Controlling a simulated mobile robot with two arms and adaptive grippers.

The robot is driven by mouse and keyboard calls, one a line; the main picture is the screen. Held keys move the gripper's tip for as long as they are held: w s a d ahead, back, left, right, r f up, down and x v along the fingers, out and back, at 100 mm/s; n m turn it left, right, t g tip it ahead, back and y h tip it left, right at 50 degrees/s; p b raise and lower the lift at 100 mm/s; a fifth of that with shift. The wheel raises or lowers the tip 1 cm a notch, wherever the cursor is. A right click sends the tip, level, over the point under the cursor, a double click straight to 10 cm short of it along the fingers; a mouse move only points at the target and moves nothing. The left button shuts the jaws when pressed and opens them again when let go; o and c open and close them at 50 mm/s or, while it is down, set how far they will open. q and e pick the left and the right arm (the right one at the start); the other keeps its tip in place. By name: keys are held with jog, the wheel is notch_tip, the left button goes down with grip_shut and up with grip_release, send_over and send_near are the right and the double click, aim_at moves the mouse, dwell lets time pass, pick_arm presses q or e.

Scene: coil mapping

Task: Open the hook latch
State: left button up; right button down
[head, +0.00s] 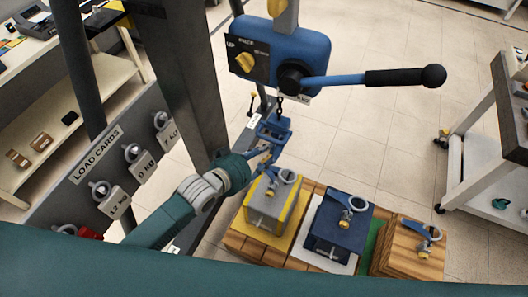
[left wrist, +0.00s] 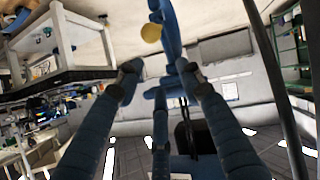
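A blue hook block (head: 275,128) hangs on a short chain below the blue hoist (head: 280,55). My left gripper (head: 262,158) reaches in from the left, just below the block, beside the hook. In the left wrist view its fingers (left wrist: 158,78) are spread, with a gap between the tips. The blue hook (left wrist: 170,28) and a yellow round knob (left wrist: 151,33) stand just beyond the tips. The latch itself is too small to make out. My right gripper is not in view.
Below stand a grey-yellow load (head: 268,207), a dark blue load (head: 338,222) and a wooden load (head: 408,252), with shackles on top. A black-gripped lever (head: 395,77) sticks out right of the hoist. A load cards board (head: 115,175) stands left.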

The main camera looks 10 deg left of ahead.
pick_arm(q)
jog(key=v, duration=0.7)
dwell(0.4)
jog(key=s+a+f+g+y+b, duration=0.1)
jog(key=s+a+f+y+b, duration=0.2)
jog(key=f, duration=0.9)
jog(key=s+a+f+n+g+b, duration=0.1)
jog(key=s+a+f, duration=0.3)
jog(key=f, duration=0.8)
jog(key=s+a+f+g+y+b, duration=0.25)
jog(key=a+f, duration=0.35)
jog(key=f, duration=0.5)
jog(key=s+f+g+b, duration=0.2)
jog(key=s+f, duration=0.9)
jog(key=s, duration=0.4)
jog(key=s+f+g+b, duration=0.3)
jog(key=s+f, duration=0.8)
jog(key=s, duration=0.4)
jog(key=shift+a+f+m+y, duration=0.3)
jog(key=shift+a+y, duration=0.15)
jog(key=shift+s, duration=0.3)
jog(key=shift+c, duration=0.7)
grip_shut()
jog(key=shift+f, duration=0.1)
